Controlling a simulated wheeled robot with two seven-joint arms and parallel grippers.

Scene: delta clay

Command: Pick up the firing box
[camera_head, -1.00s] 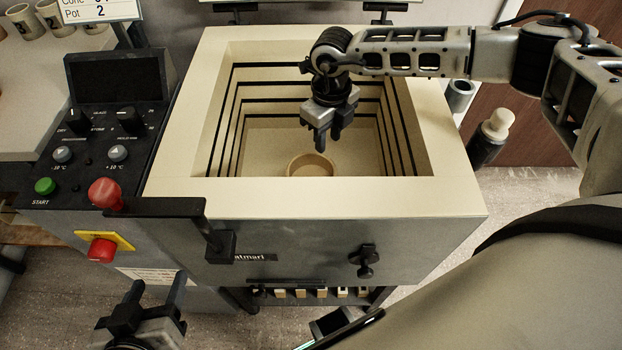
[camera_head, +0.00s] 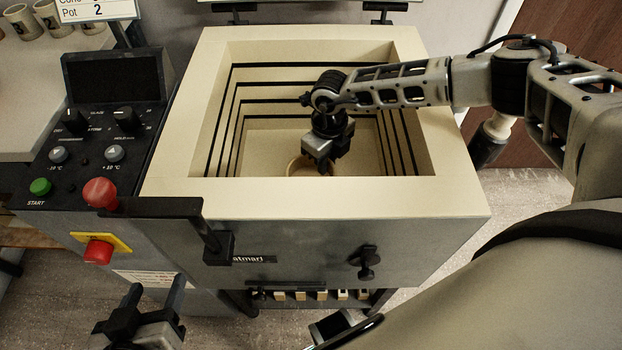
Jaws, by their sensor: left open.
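The firing box appears to be the small round tan container (camera_head: 294,169) on the floor of the open kiln (camera_head: 320,196), near its front wall. Only its left part shows; my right gripper and the kiln's front rim hide the rest. My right gripper (camera_head: 322,169) points down inside the kiln, over or at the container's right side. Its fingertips are mostly hidden, so I cannot tell whether they touch the container or how wide they are. My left gripper (camera_head: 157,286) is open and empty, low in front of the kiln at the left.
The thick kiln walls surround my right gripper. A control panel (camera_head: 90,140) with a red knob (camera_head: 100,193) stands at the left. A black handle (camera_head: 165,207) sticks out at the kiln's front left. Several cups (camera_head: 45,14) stand on a table at the back left.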

